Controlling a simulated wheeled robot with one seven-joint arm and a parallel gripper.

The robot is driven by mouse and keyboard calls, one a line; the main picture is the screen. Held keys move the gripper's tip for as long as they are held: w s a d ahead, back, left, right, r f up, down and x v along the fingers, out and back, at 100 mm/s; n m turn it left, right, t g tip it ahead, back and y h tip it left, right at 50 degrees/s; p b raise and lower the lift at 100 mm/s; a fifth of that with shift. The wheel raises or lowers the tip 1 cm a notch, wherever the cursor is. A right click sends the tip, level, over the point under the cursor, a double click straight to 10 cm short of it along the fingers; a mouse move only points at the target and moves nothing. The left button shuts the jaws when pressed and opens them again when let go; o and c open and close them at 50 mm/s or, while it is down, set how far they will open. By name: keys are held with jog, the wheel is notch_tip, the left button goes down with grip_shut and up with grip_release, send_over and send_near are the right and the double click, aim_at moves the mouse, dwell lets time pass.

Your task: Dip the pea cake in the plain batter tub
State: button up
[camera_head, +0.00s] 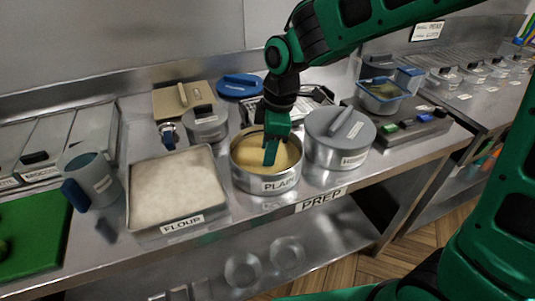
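The plain batter tub (267,182) is a round metal tub labelled "PLAIN", full of pale yellow batter (250,157). My gripper (270,157) points down inside its rim, over the middle of the tub. The fingertips are at or just in the batter; I cannot tell which. The fingers show edge-on, so whether they are open or shut is unclear. No pea cake shows clearly; anything between or under the fingers is hidden.
A grey lidded tub (340,138) stands close on the right. A flour tray (178,222) lies on the left, with a mug (93,182) beyond it. A small lidded pot (205,123) stands behind. A green board (40,235) is at far left.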

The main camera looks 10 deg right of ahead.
jog(key=shift+r, duration=0.1)
notch_tip(320, 180, up, 10)
jog(key=shift+r, duration=0.15)
dwell(1.0)
jog(key=shift+r, duration=0.1)
dwell(0.8)
notch_tip(320, 180, up, 3)
jog(key=shift+f, duration=0.1)
